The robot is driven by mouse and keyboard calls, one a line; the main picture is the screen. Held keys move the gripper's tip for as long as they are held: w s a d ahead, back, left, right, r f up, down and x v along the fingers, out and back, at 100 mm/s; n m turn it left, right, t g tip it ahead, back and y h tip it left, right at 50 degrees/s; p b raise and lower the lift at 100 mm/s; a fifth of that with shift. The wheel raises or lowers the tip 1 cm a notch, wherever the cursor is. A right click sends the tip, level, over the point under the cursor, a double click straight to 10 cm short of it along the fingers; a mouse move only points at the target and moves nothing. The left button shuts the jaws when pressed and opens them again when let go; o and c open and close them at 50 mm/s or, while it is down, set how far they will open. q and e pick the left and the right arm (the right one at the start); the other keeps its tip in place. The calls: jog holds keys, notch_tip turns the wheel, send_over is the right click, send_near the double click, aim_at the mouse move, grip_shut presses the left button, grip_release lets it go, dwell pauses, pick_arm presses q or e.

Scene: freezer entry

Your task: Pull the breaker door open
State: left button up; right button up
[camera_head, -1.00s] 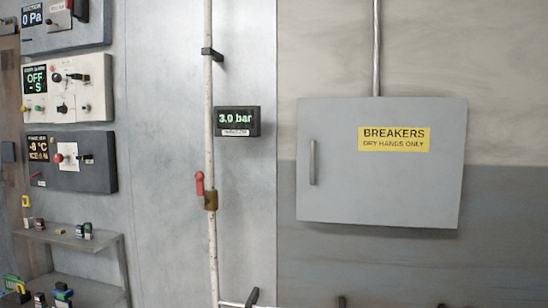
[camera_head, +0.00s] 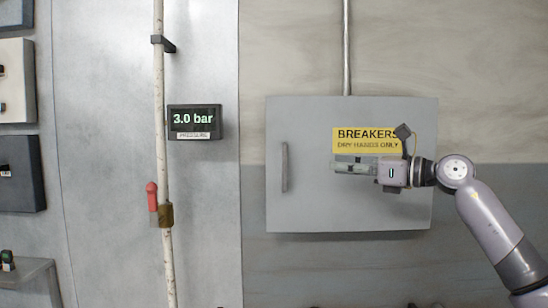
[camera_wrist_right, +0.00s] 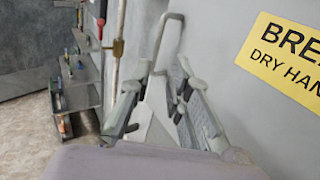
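The breaker door (camera_head: 350,205) is a grey panel with a yellow "BREAKERS DRY HANDS ONLY" label (camera_head: 350,141), and it looks shut. Its upright bar handle (camera_head: 284,167) is near the door's left edge. My right gripper (camera_head: 336,166) is in front of the door, pointing left, to the right of the handle and apart from it. In the right wrist view its fingers (camera_wrist_right: 160,112) are spread with a gap between them, and the handle (camera_wrist_right: 168,40) shows beyond the fingertips. Nothing is held. My left gripper is not in view.
A white pipe (camera_head: 160,90) with a red-handled valve (camera_head: 152,195) runs down the wall at left, beside a "3.0 bar" display (camera_head: 195,121). A conduit (camera_head: 346,50) enters the box from above.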

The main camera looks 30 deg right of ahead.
jog(key=p, duration=0.7)
send_over(285, 189)
jog(key=shift+w+d, duration=0.1)
jog(key=shift+w, duration=0.25)
grip_shut()
